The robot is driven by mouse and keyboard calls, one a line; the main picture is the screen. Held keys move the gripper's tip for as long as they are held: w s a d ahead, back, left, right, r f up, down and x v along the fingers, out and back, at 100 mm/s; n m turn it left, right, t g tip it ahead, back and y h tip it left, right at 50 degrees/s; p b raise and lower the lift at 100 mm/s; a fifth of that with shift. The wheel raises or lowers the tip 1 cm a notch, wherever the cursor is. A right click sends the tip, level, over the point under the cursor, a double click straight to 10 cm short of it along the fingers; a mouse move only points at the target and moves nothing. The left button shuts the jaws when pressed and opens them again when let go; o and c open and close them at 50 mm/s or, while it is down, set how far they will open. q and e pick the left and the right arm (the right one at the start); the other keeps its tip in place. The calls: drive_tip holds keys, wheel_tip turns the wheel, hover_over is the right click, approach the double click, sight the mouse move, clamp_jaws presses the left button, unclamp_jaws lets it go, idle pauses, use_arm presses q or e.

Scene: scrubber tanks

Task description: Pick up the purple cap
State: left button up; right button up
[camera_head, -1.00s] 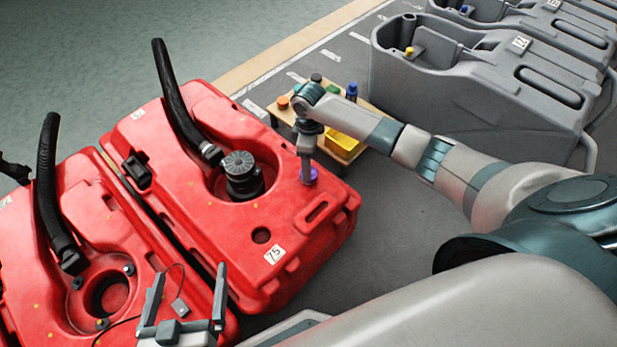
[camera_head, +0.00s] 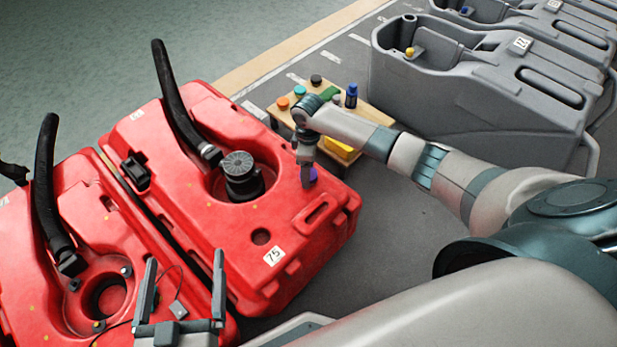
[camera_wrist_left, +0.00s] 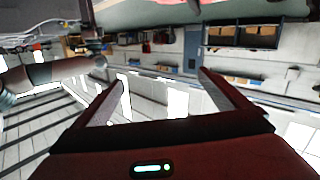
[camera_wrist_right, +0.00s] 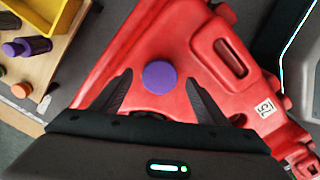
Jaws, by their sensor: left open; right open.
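The purple cap (camera_head: 313,175) sits on the top of the red tank marked 75 (camera_head: 215,230), near its right end. In the head view it is partly hidden by my right gripper (camera_head: 307,184), which points down beside it. In the right wrist view the round purple cap (camera_wrist_right: 160,75) lies between the open fingertips of my right gripper (camera_wrist_right: 160,72), with room on both sides. I cannot tell the exact height of the fingertips above it. My left gripper (camera_head: 185,257) is open and empty over the lower left tank, low in the head view.
A wooden bench (camera_head: 375,115) behind the tank holds orange (camera_head: 283,103), teal (camera_head: 299,90) and black (camera_head: 316,79) caps, a blue bottle (camera_head: 351,95) and a yellow bin (camera_head: 340,148). A dark hose (camera_head: 178,105) and black cap (camera_head: 240,172) rise from the tank. Grey tanks (camera_head: 480,80) stand right.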

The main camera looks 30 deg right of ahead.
use_arm(q)
drive_tip(key=shift+s+d+r+t+h+b, duration=0.15)
drive_tip(key=shift+r+t, duration=0.25)
drive_tip(key=shift+r, duration=0.3)
drive_tip(key=shift+d+r+t+h+b, duration=0.1)
drive_tip(key=shift+r+t+h+b, duration=0.1)
drive_tip(key=shift+r+t, duration=0.35)
drive_tip(key=shift+s+d+r+t+h+b, duration=0.15)
drive_tip(key=shift+r+t, duration=0.1)
drive_tip(key=shift+r, duration=0.55)
use_arm(e)
drive_tip(key=shift+f, duration=1.65)
use_arm(q)
drive_tip(key=shift+w+a, duration=0.1)
use_arm(e)
drive_tip(key=c, duration=1.1)
